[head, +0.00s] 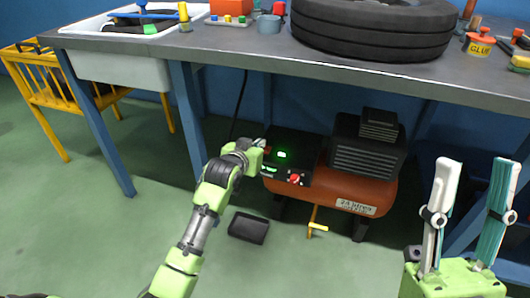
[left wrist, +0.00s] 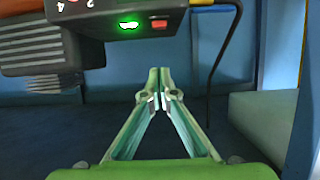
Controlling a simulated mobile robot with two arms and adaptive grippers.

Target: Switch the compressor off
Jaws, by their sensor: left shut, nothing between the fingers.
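The compressor (head: 362,190) is an orange tank with a dark motor block, standing on the floor under the workbench. Its black control box (head: 310,157) has a glowing green light (head: 282,154) and a red knob (head: 295,179). In the left wrist view the green light (left wrist: 128,25) glows beside a red switch (left wrist: 160,24) on the box at the top. My left gripper (head: 259,143) is shut and empty at the left edge of the box in the head view; contact cannot be told. In the left wrist view its tips (left wrist: 159,92) appear apart from the switch. My right gripper (head: 472,180) is open and empty.
The workbench (head: 250,46) overhangs the compressor, with a tyre (head: 375,25) and a glue pot (head: 478,44) on top. A black pedal-like block (head: 248,228) and a yellow-handled tool (head: 316,226) are on the floor. A yellow rack (head: 45,90) stands left.

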